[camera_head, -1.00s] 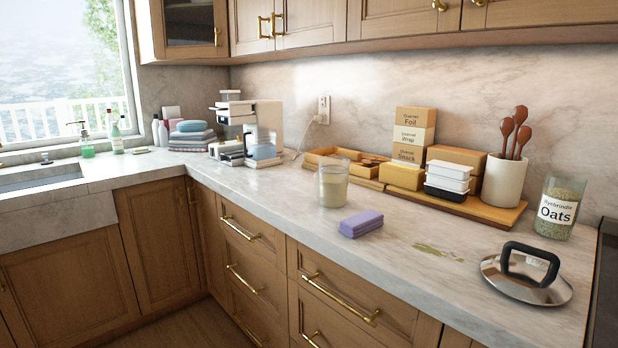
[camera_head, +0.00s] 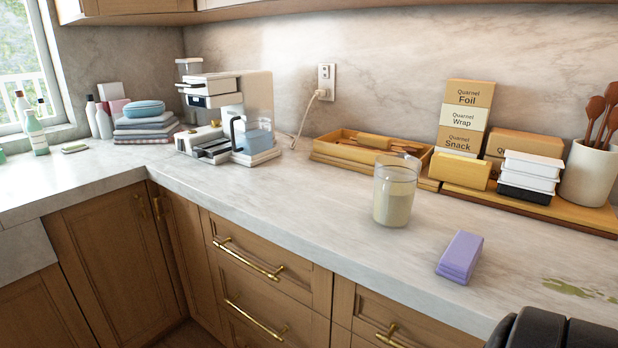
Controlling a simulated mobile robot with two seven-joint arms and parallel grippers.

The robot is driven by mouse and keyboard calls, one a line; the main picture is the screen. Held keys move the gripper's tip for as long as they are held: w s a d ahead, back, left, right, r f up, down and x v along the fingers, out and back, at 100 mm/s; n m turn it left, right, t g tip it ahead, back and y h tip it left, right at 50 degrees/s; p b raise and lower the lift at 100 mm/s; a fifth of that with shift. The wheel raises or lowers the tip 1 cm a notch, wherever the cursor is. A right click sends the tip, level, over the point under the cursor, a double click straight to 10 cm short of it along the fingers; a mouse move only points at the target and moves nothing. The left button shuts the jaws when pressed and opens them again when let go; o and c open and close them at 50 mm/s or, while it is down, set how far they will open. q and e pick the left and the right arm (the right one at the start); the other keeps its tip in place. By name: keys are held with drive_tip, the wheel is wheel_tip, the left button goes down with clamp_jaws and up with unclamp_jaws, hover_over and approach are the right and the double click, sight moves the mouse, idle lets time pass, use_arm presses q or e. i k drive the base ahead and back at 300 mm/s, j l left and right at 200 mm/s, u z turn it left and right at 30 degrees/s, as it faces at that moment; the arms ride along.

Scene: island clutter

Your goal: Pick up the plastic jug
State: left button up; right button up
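A clear jug (camera_head: 394,196) stands upright on the marble counter, right of the picture's middle. It is partly filled with a cloudy beige liquid, and its rim and upper right side look transparent. Nothing touches it, and its front is unobstructed. A second vessel, a carafe with a dark handle and something blue in it (camera_head: 257,142), sits at the coffee machine. Neither gripper's fingers show in the head view. A dark rounded shape at the bottom right corner looks like part of my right arm.
A purple sponge (camera_head: 460,257) lies in front and right of the jug. A wooden tray (camera_head: 330,151) is behind it, with boxes (camera_head: 465,118) and white containers (camera_head: 532,168) to the right. The coffee machine (camera_head: 222,108) stands left. Counter left of the jug is clear.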

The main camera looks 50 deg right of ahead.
sight(396, 175)
drive_tip(key=i, duration=1.45)
drive_tip(key=i+z, duration=0.45)
drive_tip(key=i+j+z, duration=0.25)
drive_tip(key=z, duration=0.2)
drive_tip(key=i+z, duration=0.1)
drive_tip(key=z, duration=1.65)
